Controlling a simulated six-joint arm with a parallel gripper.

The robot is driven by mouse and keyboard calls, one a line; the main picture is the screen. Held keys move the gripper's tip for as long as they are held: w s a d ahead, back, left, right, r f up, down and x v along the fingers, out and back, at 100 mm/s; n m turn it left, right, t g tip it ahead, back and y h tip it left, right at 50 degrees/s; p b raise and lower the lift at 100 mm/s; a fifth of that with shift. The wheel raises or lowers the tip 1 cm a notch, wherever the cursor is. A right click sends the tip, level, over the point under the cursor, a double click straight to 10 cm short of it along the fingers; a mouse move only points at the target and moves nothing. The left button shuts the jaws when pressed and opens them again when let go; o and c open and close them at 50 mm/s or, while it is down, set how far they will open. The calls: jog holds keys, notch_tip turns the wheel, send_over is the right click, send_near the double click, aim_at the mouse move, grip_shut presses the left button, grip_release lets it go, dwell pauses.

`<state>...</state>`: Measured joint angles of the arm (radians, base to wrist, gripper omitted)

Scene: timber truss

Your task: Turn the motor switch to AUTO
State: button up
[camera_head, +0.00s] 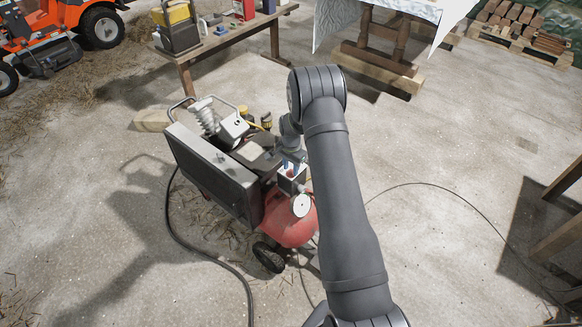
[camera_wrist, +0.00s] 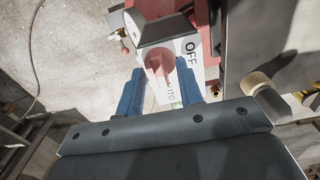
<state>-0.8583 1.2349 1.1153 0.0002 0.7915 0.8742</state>
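The motor switch is a white box (camera_head: 293,183) on the compressor with the red tank (camera_head: 285,228). In the wrist view its white face carries a red knob (camera_wrist: 161,64), with "OFF" printed to the right and a partly hidden label ending in "TO" below. My gripper (camera_head: 293,163) is over the switch in the head view. In the wrist view its two blue fingers (camera_wrist: 160,72) are apart, one on each side of the knob. I see a gap at the left finger; whether the right one touches the knob I cannot tell. The knob's exact pointing direction is unclear.
A round gauge (camera_head: 302,206) sits just below the switch. A grey panel (camera_head: 213,172) covers the compressor's left side. A black hose (camera_head: 205,252) and a thin cable (camera_head: 465,205) lie on the floor. A workbench (camera_head: 225,38) stands behind.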

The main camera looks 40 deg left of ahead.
aim_at(291, 169)
notch_tip(291, 169, up, 18)
jog(key=shift+f, duration=0.25)
dwell(0.3)
jog(key=shift+f, duration=0.1)
notch_tip(291, 169, down, 17)
jog(key=shift+f, duration=0.15)
dwell(0.6)
